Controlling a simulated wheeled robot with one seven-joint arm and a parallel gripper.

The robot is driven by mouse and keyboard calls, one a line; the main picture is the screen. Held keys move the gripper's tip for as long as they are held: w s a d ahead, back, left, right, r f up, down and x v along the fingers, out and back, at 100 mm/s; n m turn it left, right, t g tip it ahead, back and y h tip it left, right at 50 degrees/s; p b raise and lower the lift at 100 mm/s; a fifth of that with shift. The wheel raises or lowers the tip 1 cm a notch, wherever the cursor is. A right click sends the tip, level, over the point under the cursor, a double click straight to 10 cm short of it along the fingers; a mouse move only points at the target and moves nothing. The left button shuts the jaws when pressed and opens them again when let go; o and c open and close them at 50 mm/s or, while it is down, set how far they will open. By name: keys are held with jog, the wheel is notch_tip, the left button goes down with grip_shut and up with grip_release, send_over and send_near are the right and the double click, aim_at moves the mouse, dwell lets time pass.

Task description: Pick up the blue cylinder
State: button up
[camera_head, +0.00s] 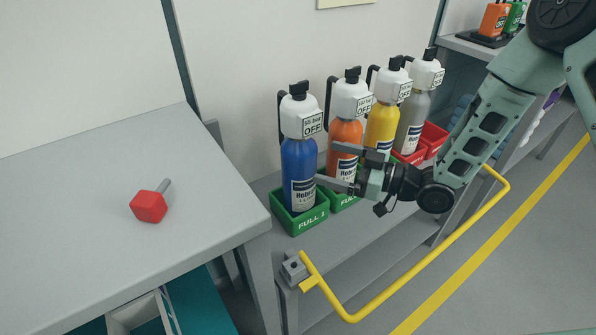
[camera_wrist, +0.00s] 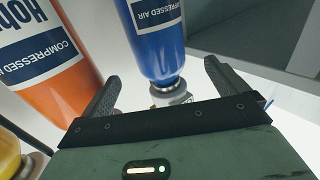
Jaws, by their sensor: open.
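The blue cylinder (camera_head: 297,165) stands upright in a green crate marked FULL 1 (camera_head: 300,218), at the left end of a row of cylinders. It has a white cap with a black top and an "OFF" label. My gripper (camera_head: 327,164) is open and empty, reaching in from the right at the cylinder's lower half, with its fingertips close to its right side. In the wrist view the blue cylinder (camera_wrist: 153,45) appears upside down, ahead of and between my two open fingers (camera_wrist: 160,80). I cannot tell whether they touch it.
An orange cylinder (camera_head: 344,134) stands just right of the blue one, partly behind my gripper. Yellow (camera_head: 381,125) and grey (camera_head: 413,115) cylinders follow. A yellow rail (camera_head: 420,275) runs along the shelf front. A grey table (camera_head: 70,200) at left holds a red-headed object (camera_head: 149,206).

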aim_at(294, 160)
jog(key=x, duration=0.8)
jog(key=shift+w+a+f, duration=0.1)
jog(key=shift+w+a, duration=0.1)
jog(key=shift+a, duration=0.05)
jog(key=c, duration=2.1)
jog(key=shift+r, duration=0.3)
jog(key=shift+c, duration=0.2)
